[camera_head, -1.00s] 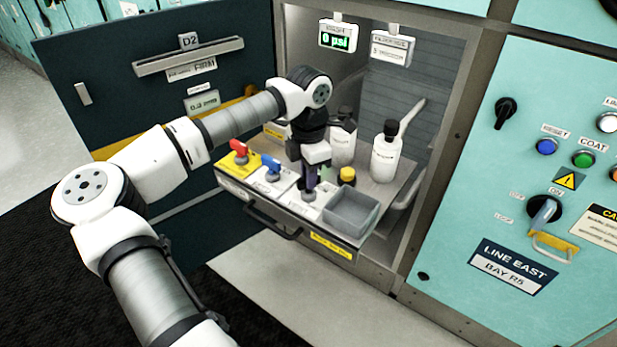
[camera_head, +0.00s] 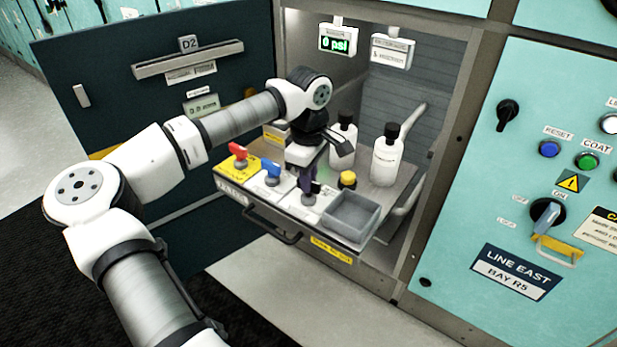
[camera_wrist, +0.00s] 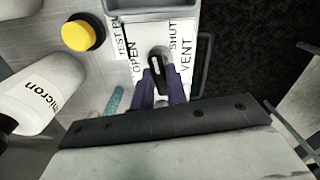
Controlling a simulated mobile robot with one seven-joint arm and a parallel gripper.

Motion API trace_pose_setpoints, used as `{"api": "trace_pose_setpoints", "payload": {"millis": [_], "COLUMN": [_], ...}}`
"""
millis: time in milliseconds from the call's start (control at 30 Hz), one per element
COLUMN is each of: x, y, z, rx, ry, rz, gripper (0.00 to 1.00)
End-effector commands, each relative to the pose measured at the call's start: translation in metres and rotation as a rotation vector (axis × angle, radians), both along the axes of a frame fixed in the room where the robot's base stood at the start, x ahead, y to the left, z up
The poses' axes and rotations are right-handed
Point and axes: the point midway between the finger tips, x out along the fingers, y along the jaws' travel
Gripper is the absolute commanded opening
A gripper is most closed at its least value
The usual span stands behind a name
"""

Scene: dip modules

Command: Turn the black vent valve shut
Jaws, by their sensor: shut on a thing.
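The black vent valve (camera_wrist: 156,62) is in the wrist view, a dark handle with a pale line along it, on a white plate marked OPEN, SHUT and VENT. Its handle points up the picture, between the OPEN and SHUT words. My gripper (camera_wrist: 161,74) has its purple fingers on either side of the handle and is shut on it. In the head view my gripper (camera_head: 309,185) reaches down to the vent plate (camera_head: 296,208), and the valve is mostly hidden by the fingers.
A yellow button (camera_head: 347,178), a grey bin (camera_head: 353,213) and a white bottle (camera_head: 387,155) are close on the right. The pressure display (camera_head: 338,40) reads 0 psi.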

Motion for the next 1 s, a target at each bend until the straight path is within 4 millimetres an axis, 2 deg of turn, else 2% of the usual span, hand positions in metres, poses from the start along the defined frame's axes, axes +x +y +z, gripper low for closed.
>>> {"api": "trace_pose_setpoints", "payload": {"millis": [400,933,967,1000], "x": [0.0001,0.0000,0.0000,0.0000], "y": [-0.0006,-0.0005,-0.0005,-0.0005], "z": [0.0006,0.0006,0.0006,0.0005], "rx": [-0.002,-0.001,-0.001,-0.001], "ry": [0.000,0.000,0.000,0.000], "rz": [-0.171,-0.192,-0.192,-0.192], "gripper": [0.00,0.00,0.18,0.24]}}
